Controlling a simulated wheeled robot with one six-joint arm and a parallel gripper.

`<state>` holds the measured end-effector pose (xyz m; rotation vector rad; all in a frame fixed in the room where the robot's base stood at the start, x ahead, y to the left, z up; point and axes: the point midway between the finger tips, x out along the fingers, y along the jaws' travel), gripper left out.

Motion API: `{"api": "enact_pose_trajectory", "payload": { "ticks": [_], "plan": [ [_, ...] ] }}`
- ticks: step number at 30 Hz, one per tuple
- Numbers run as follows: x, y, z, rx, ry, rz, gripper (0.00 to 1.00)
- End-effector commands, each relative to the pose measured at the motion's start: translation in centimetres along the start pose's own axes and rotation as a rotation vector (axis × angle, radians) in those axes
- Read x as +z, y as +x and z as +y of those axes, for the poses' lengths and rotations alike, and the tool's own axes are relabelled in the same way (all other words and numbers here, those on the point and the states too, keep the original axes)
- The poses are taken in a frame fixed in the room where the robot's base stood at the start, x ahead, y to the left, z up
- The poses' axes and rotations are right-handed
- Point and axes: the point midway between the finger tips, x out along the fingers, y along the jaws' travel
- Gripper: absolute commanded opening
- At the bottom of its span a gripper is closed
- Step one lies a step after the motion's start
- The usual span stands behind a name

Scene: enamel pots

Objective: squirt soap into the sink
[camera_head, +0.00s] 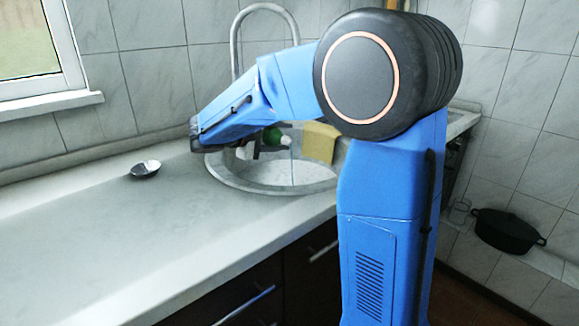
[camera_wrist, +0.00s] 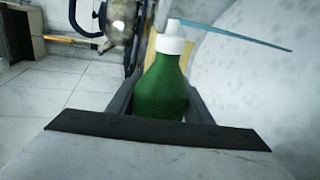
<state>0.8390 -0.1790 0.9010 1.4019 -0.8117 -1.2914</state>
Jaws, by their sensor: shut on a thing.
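A green bottle with a white cap (camera_head: 272,136) is held sideways over the sink, its cap pointing right. The bottle also shows in the wrist view (camera_wrist: 163,92), between my fingers. My gripper (camera_wrist: 163,108) is shut on the bottle's body; in the head view, my gripper (camera_head: 257,146) is partly hidden behind my arm. A thin bluish streak (camera_wrist: 235,36) runs out from the cap in the wrist view, and a thin line (camera_head: 291,158) drops from it toward the basin in the head view. The round sink (camera_head: 275,187) is set into the counter, its rear partly hidden.
A yellow block like a sponge (camera_head: 319,142) is at the sink's back right. A curved faucet (camera_head: 236,45) stands behind the sink. A small dark bowl (camera_head: 145,169) sits on the counter (camera_head: 110,235) at left. A black pot (camera_head: 506,230) is at far right. The front counter is clear.

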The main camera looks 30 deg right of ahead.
Motion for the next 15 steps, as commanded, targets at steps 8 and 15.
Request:
{"api": "enact_pose_trajectory", "payload": {
  "ticks": [8, 15],
  "plan": [
    [0.01, -0.04, 0.13, 0.0, 0.003, 0.001, 0.15],
    [-0.06, 0.2, -0.69, 0.0, -0.014, -0.004, 0.15]
  ]
}}
